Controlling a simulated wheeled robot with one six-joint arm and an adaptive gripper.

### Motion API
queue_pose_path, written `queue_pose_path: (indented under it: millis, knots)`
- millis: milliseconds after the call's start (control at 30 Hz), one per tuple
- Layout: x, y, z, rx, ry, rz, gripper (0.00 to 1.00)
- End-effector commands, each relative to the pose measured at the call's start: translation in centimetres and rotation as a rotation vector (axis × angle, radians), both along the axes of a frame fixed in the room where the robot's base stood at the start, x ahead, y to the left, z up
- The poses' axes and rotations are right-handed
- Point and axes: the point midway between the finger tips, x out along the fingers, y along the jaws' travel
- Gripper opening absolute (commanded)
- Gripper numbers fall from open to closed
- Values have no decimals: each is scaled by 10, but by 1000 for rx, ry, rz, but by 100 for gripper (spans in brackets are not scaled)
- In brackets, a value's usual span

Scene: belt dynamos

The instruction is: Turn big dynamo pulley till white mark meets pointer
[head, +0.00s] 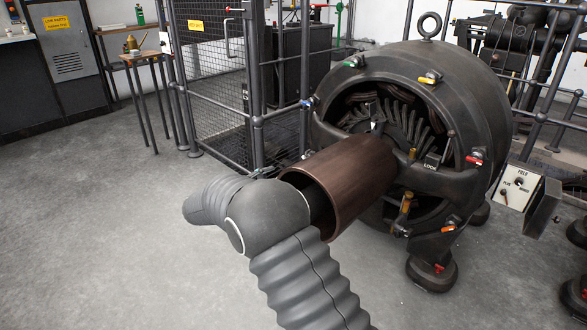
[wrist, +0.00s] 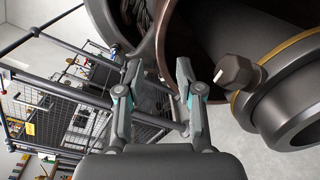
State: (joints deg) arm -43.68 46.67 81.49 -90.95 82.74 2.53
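The big dynamo (head: 475,95) stands at the right in the head view, its brown drum-shaped pulley (head: 350,180) facing me. In the wrist view the pulley's brown rim (wrist: 166,38) is at the top, close to my gripper (wrist: 158,68). My gripper is open, its two fingers apart on either side of the rim's near edge; I cannot tell whether they touch it. In the head view my arm hides the gripper and part of the pulley's open end. A small upright pale-tipped piece (head: 376,113) above the pulley may be the pointer.
A dark shaft end (wrist: 285,95) with a brass band and a side knob (wrist: 236,72) lies right of my fingers. A railed mesh cage (head: 215,80) stands left of the dynamo. A FIELD switch box (head: 517,185) is at the right. The floor at left is clear.

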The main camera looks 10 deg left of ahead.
Motion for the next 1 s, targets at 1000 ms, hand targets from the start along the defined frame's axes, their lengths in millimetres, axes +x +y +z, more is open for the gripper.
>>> queue_pose_path:
  millis: [1000]
  knots:
    - [95,-54,-21,-66,-32,36,36]
